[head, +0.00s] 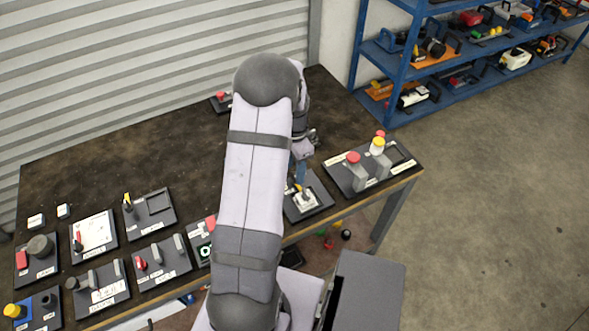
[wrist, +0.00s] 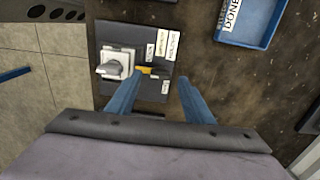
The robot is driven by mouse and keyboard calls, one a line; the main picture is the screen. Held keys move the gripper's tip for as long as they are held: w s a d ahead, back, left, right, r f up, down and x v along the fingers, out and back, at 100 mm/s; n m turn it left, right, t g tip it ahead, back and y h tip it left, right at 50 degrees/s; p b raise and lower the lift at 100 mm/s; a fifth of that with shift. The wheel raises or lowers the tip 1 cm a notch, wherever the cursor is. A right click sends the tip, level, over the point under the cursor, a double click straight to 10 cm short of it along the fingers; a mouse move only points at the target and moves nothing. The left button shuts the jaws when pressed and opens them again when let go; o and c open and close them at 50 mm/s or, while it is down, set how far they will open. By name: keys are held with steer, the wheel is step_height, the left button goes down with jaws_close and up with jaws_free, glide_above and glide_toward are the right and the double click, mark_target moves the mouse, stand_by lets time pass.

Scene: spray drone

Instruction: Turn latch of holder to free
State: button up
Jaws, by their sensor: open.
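The holder (head: 309,200) is a pale grey block on a dark panel (head: 321,208) near the table's front edge. In the wrist view the holder (wrist: 113,63) sits at the left of its panel (wrist: 136,33), which carries several white labels. A small yellow latch (wrist: 147,71) lies just right of the holder; it also shows in the head view (head: 298,187). My gripper (wrist: 161,79) is open, its two blue fingers apart. The left fingertip appears close to the latch, the right one off to its right. I cannot tell whether anything touches. The jaws hold nothing visible.
A blue tray (wrist: 236,42) labelled DONE lies at the top right of the wrist view. A panel with red- and yellow-topped posts (head: 401,151) stands to the right in the head view. Several other panels fill the table's left. My arm hides part of the table's middle.

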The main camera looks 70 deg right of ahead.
steer(key=shift+f, duration=1)
steer(key=c, duration=1)
steer(key=shift+c, duration=0.2)
